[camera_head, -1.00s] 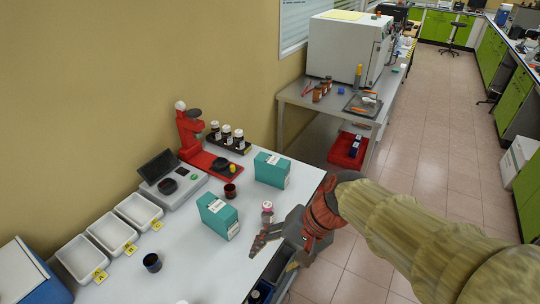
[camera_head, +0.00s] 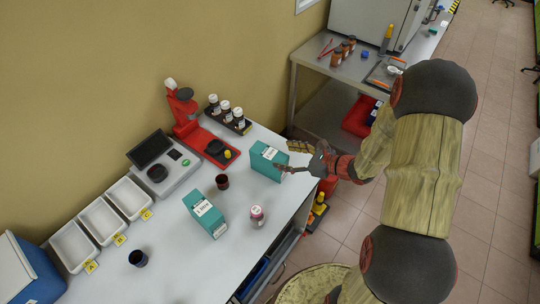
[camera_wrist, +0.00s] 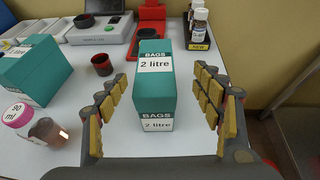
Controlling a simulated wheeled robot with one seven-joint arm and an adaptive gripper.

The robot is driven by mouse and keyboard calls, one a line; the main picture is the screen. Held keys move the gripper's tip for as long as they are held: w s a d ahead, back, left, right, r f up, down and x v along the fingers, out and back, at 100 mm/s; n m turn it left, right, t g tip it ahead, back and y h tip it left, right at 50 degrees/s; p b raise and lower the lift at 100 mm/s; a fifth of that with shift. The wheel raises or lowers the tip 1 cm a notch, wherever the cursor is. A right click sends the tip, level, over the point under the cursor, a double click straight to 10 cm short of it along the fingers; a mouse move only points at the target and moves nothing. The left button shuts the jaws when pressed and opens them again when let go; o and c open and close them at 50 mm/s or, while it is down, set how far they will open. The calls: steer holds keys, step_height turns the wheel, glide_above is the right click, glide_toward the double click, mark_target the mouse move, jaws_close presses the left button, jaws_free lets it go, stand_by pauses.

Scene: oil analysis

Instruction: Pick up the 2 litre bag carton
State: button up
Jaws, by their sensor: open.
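The 2 litre bag carton (camera_wrist: 154,92) is a teal box with white labels reading "BAGS 2 litre". It stands upright on the white table in the wrist view. In the head view the same carton (camera_head: 267,161) is the farther of two teal cartons, near the table's right edge. In the head view my gripper (camera_head: 292,158) is at the carton's right side.
A second teal carton (camera_head: 205,213) stands nearer on the table, with a pink-capped jar (camera_head: 257,216) beside it. A dark red cup (camera_head: 222,182), a red device (camera_head: 187,115) and a rack of bottles (camera_head: 228,114) stand behind. White trays (camera_head: 72,246) line the left.

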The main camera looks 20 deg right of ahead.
mark_target(269, 154)
steer(key=shift+a, duration=0.1)
steer(key=shift+w+a+f, duration=0.15)
steer(key=shift+a, duration=0.1)
steer(key=shift+x, duration=1)
steer(key=shift+w+a+f+b, duration=0.15)
steer(key=shift+a+f+b, duration=0.05)
steer(key=shift+b, duration=0.1)
steer(key=x, duration=0.4)
steer(key=shift+a+f, duration=0.15)
steer(key=shift+f, duration=0.05)
steer(key=shift+c, duration=1.1)
steer(key=c, duration=1.1)
steer(key=shift+r, duration=0.1)
steer(key=shift+c, duration=0.6)
